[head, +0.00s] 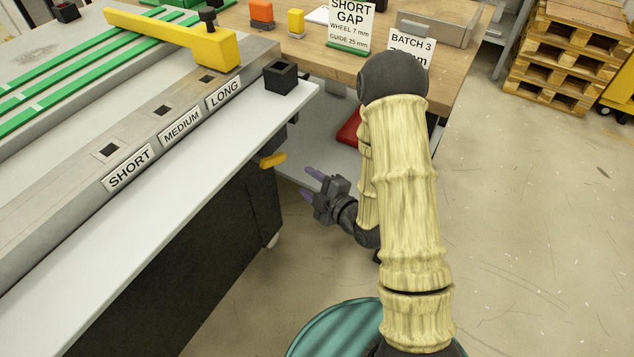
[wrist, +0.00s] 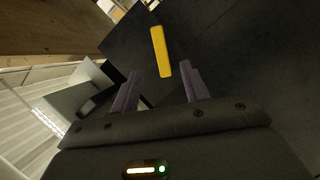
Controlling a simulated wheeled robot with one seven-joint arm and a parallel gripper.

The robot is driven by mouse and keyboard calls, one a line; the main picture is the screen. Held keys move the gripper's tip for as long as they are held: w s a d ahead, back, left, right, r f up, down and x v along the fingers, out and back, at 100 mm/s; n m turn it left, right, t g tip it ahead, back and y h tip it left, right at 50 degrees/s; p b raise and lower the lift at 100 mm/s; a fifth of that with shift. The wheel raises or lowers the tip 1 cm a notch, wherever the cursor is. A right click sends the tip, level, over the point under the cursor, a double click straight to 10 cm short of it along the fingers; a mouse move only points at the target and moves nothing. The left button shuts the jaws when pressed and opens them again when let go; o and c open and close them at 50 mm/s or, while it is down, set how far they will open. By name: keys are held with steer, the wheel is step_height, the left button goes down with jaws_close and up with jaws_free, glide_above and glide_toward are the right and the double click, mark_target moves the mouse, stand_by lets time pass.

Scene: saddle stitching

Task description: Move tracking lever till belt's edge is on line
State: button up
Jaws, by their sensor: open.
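A short yellow lever (head: 273,160), probably the tracking lever, sticks out of the dark side of the machine below the white ledge. My gripper (head: 311,184) is open and empty, a little right of and below the lever in the head view. In the wrist view the yellow lever (wrist: 160,50) lies ahead, roughly centred between the open purple fingers (wrist: 161,72); no contact shows. Green belts (head: 70,78) with short white marks run across the machine top at upper left. I cannot tell which line is meant for the belt's edge.
The white ledge (head: 160,190) overhangs the machine's dark side (head: 225,235). A large yellow arm (head: 185,38) and SHORT, MEDIUM and LONG labels (head: 182,126) are on top. A wooden table (head: 330,65) with signs stands behind. Pallets (head: 565,55) stand far right; floor is clear at right.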

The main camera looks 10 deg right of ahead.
steer(key=p+v, duration=0.2)
steer(key=p, duration=0.3)
steer(key=shift+s+r+p, duration=0.1)
steer(key=shift+s+p, duration=0.05)
steer(key=shift+p, duration=0.15)
stand_by(0.5)
